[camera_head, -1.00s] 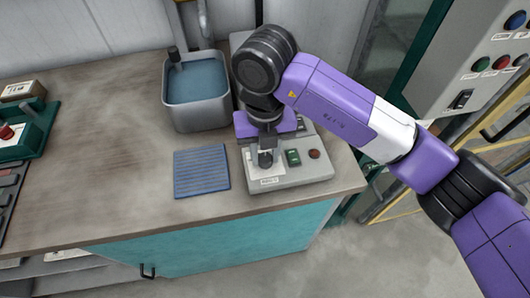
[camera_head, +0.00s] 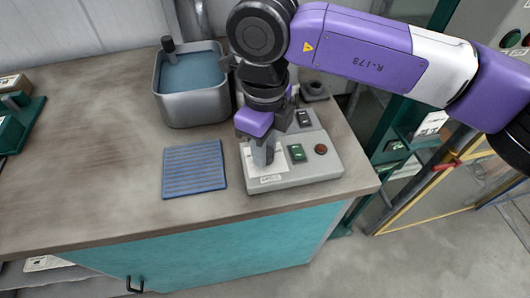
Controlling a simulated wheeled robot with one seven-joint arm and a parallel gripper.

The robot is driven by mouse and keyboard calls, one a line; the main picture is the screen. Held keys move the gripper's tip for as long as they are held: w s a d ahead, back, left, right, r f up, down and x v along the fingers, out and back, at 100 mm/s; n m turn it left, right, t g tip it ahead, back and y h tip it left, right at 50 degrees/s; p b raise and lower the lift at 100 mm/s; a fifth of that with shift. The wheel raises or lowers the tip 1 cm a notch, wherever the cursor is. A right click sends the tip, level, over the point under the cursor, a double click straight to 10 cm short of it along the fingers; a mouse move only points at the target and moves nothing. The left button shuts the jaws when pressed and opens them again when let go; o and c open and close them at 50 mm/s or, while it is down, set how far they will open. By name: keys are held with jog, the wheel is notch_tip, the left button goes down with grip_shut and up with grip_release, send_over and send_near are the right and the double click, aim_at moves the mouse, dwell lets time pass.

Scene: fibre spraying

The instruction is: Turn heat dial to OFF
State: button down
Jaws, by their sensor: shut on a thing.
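The grey control box (camera_head: 310,178) stands on the bench near its right end. My gripper (camera_head: 263,158) points down over the white label plate at the box's front left and is shut on the heat dial there. The fingers hide the dial, so its pointer and setting cannot be read. A green rocker switch (camera_head: 297,152) and a red round button (camera_head: 321,149) sit to the right of my gripper on the box top. A dark switch (camera_head: 304,118) is further back.
A metal tank of bluish liquid (camera_head: 190,95) stands behind and left of the box. A blue ribbed mat (camera_head: 194,169) lies left of the box. The worktop (camera_head: 95,150) further left is mostly clear. A green device (camera_head: 20,118) is at the far left.

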jog(key=shift+n+b, duration=1.2)
jog(key=shift+n, duration=1)
jog(key=shift+a+r, duration=0.1)
jog(key=c, duration=1.1)
grip_release()
jog(key=shift+o, duration=0.2)
notch_tip(320, 180, up, 8)
jog(key=shift+f, duration=0.15)
